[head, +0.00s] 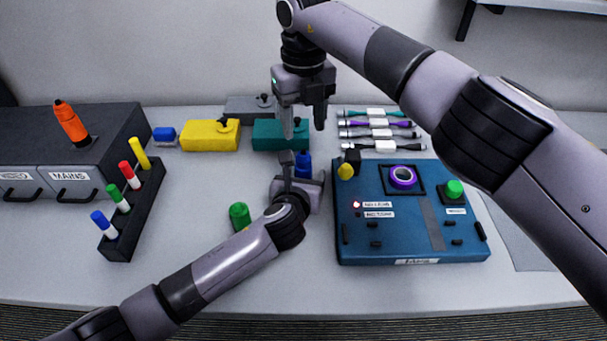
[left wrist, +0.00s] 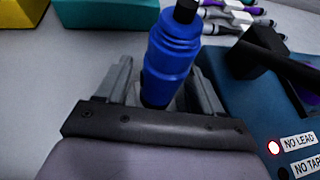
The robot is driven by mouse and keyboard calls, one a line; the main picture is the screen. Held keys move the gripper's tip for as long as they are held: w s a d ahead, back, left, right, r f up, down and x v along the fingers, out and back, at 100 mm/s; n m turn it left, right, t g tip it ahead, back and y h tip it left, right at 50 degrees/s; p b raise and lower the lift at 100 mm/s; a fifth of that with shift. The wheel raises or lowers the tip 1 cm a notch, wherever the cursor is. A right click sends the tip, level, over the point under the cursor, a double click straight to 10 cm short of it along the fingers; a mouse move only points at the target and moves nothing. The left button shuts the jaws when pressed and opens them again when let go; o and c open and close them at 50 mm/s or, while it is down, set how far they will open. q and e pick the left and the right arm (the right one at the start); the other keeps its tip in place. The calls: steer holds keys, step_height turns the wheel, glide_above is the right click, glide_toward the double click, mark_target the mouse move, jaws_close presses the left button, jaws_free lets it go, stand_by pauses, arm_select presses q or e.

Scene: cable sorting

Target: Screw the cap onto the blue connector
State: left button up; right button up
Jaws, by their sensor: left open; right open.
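The blue connector (head: 304,162) stands on the table between the fingers of my left gripper (head: 302,172). In the left wrist view the blue connector (left wrist: 172,55) is ribbed, with a narrow black top, and the open fingers (left wrist: 158,85) stand on either side of it. A gap shows on the left; contact on the right is unclear. My right gripper (head: 304,126) is open and empty, pointing down above and behind the connector. A small blue piece (head: 165,134) lies at the back left; I cannot tell if it is the cap.
A blue test box (head: 400,245) stands close right. A green piece (head: 240,216) is left of my left gripper. Yellow (head: 208,136) and teal (head: 268,134) boxes and several cables (head: 375,134) lie behind. A marker rack (head: 140,205) and an orange connector (head: 71,124) are left.

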mark_target(303, 151)
arm_select(q)
jaws_close()
arm_select(e)
steer(key=n, duration=1.3)
steer(key=shift+n, duration=0.3)
steer(key=shift+f, duration=0.1)
steer(key=shift+f, duration=3.9)
